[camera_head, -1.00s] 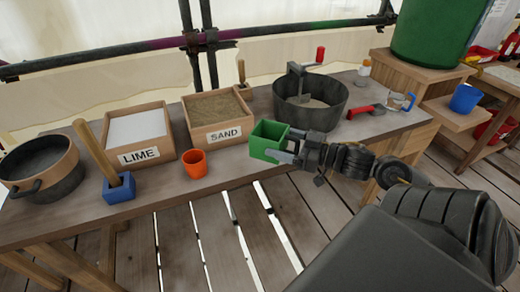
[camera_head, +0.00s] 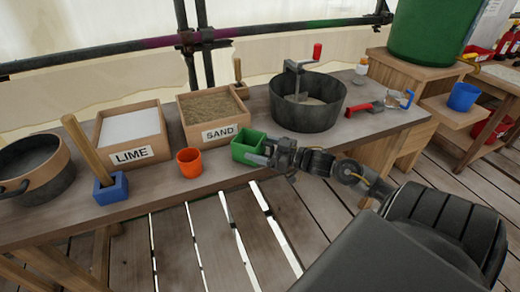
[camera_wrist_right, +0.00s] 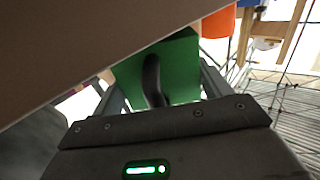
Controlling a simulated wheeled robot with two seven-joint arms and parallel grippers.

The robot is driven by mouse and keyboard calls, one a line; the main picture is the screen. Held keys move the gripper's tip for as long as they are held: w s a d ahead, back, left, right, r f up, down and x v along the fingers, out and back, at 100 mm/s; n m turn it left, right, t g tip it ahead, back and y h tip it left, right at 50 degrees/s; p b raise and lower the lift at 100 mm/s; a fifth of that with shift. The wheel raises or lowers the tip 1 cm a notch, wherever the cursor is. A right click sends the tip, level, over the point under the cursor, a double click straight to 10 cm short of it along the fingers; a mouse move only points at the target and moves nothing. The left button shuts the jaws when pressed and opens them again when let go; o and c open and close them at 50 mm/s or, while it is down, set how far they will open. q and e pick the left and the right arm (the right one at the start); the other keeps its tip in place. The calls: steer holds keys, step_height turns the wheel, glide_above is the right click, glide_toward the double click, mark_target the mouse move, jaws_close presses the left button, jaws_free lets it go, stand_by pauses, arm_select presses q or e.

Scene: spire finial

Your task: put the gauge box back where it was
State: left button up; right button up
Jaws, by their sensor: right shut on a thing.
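The green open-topped gauge box (camera_head: 248,146) is at the front edge of the bench, below the SAND box and right of the orange cup. My right gripper (camera_head: 268,156) is shut on its right side. In the right wrist view the green box (camera_wrist_right: 180,60) fills the space between the fingers, with a dark curved piece in front of it. The box looks upright and close to the bench top; I cannot tell whether it touches. My left gripper is not in view.
The orange cup (camera_head: 189,162) stands just left of the box. The SAND box (camera_head: 222,134) and the LIME box (camera_head: 130,155) are behind. A dark mixing tub (camera_head: 305,115) stands to the right. A blue block (camera_head: 112,190) with a wooden handle is at left.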

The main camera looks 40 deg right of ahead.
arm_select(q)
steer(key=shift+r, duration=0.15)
arm_select(e)
steer(key=shift+f, duration=0.4)
steer(key=shift+f, duration=0.15)
steer(key=o, duration=1.1)
steer(key=shift+o, duration=0.2)
steer(key=shift+r, duration=0.2)
steer(key=shift+s+d+f, duration=0.1)
steer(key=shift+s+d, duration=0.1)
steer(key=shift+s, duration=0.15)
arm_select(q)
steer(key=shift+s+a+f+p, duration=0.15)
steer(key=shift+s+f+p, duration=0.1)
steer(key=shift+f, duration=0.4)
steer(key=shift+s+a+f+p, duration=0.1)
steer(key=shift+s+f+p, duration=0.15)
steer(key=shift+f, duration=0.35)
arm_select(e)
steer(key=v, duration=1.1)
